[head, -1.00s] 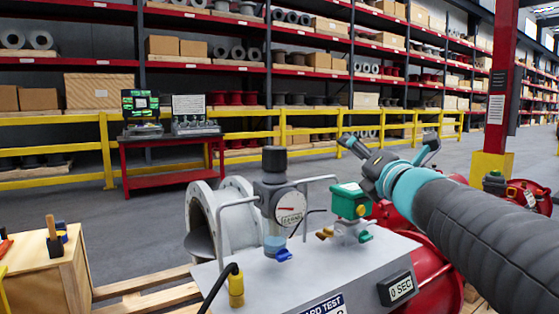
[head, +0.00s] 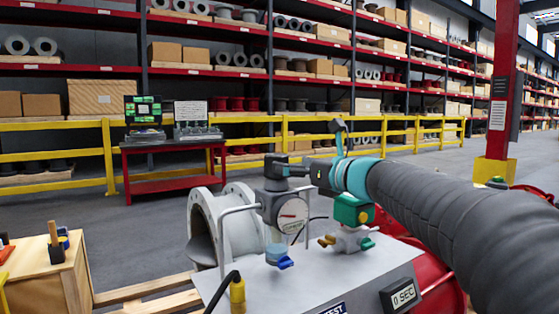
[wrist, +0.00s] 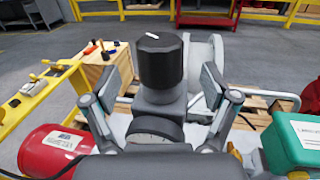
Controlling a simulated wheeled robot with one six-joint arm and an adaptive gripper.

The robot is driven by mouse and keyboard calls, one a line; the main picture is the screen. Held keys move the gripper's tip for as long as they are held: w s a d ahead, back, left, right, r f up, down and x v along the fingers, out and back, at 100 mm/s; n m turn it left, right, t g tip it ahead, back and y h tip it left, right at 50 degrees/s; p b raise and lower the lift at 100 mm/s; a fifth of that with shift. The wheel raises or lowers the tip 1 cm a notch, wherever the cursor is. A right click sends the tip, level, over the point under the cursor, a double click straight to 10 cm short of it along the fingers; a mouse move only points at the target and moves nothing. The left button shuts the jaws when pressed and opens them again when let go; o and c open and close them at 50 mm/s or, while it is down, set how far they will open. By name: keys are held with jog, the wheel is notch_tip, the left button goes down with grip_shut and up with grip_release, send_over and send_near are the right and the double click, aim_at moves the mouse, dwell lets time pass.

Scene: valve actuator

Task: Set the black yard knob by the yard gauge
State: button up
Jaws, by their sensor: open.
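The black yard knob (wrist: 160,62) stands upright on top of the grey regulator body, with a white mark on its top, in the wrist view. The yard gauge (head: 291,214), a round white dial with a red needle, is on the front of that body in the head view. My gripper (wrist: 160,82) is open, with one finger on each side of the knob and a visible gap at both sides. In the head view my gripper (head: 292,168) is level with the knob, which it partly hides.
The grey test bench (head: 300,285) carries a green-topped valve unit (head: 352,210) close under my arm and a metal rail. A white flanged pipe (head: 235,222) lies behind. A wooden box (head: 45,280) with tools stands at left. Yellow railings cross the back.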

jog(key=shift+p+x, duration=0.3)
jog(key=shift+x, duration=2.5)
jog(key=c, duration=1.2)
